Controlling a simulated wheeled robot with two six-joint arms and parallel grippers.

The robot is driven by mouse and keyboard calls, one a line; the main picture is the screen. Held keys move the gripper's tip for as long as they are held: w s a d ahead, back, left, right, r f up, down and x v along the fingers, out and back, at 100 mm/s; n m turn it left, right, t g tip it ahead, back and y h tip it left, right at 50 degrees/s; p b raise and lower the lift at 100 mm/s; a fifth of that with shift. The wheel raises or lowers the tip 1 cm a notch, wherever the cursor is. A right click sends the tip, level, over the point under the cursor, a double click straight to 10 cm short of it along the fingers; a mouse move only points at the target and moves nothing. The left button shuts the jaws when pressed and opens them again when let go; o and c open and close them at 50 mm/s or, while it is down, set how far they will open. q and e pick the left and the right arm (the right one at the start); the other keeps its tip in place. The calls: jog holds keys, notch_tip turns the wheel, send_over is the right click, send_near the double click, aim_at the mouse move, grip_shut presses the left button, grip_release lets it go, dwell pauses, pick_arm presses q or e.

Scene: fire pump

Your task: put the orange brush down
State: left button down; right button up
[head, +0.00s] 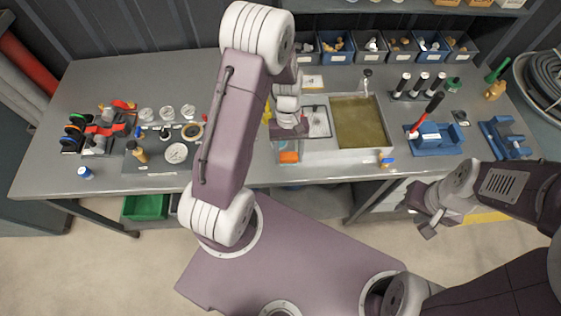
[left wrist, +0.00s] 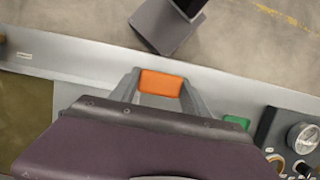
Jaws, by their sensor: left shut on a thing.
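The orange brush (head: 289,157) shows as a small orange block near the front edge of the bench, left of the sink. I cannot tell whether the brush touches the bench. My right gripper (head: 425,212) is in front of the bench at the right, empty, its fingers apart.
A sink of murky liquid (head: 359,122) lies right of the brush, with a blue fixture (head: 437,140) beyond it. Gauges (head: 176,152) and small parts cover the bench's left side. Bins (head: 337,46) line the back. A green crate (head: 146,207) is below the bench.

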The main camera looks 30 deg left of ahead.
aim_at(281, 168)
pick_arm(q)
jog(key=shift+s+a+f, duration=0.2)
jog(key=shift+a+f, duration=0.2)
jog(key=shift+a, duration=0.15)
jog(key=shift+s+a+f, duration=0.2)
jog(key=shift+a+f, duration=0.2)
jog(key=shift+a, duration=0.15)
jog(key=x, duration=0.3)
jog(key=shift+w+a+f+p, duration=0.2)
jog(key=shift+w+p, duration=0.05)
jog(key=shift+p, duration=0.1)
jog(key=shift+w+f, duration=0.2)
jog(key=shift+f, duration=0.2)
jog(key=shift+s+f, duration=0.1)
jog(key=shift+f, duration=0.05)
jog(key=c, duration=0.5)
grip_release()
